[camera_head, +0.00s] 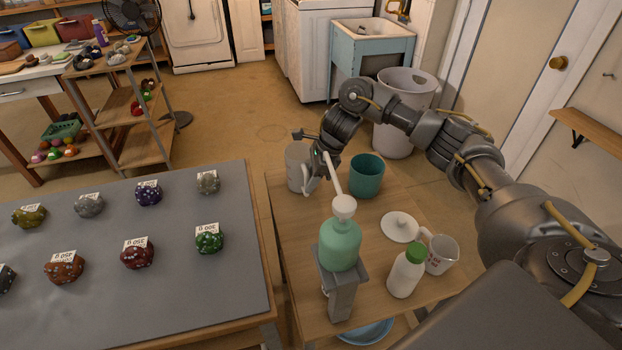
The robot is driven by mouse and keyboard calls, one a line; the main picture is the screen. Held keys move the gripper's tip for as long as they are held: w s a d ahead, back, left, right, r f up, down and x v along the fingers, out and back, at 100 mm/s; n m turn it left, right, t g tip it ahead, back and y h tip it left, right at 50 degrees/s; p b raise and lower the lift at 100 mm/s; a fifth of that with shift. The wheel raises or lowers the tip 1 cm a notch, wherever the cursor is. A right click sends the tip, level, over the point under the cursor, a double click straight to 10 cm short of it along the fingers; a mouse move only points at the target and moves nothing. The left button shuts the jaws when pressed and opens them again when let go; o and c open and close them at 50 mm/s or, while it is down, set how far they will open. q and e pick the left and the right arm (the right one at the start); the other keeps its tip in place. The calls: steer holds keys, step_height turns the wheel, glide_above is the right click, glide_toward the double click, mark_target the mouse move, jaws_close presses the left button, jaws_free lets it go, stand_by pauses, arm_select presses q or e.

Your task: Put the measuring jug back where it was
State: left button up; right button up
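A small white measuring jug (441,255) with red markings stands upright at the right side of the wooden table (290,232), its handle to the left. A taller pale grey jug-like vessel (298,168) stands at the table's far left corner. My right gripper (317,168) is at that grey vessel's right side, close to its handle. The fingers are small and partly hidden, so I cannot tell whether they grip it. My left gripper is not in view.
A teal pot (366,175), a white lid (399,227), a green-capped bottle (406,272) and a green pump bottle (340,243) on a grey stand (342,294) crowd the table. A grey-topped table (188,282) with several labelled stones is left. The table's middle left is clear.

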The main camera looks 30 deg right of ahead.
steer(key=p+v, duration=0.1)
steer(key=v, duration=1.1)
steer(key=shift+r, duration=0.2)
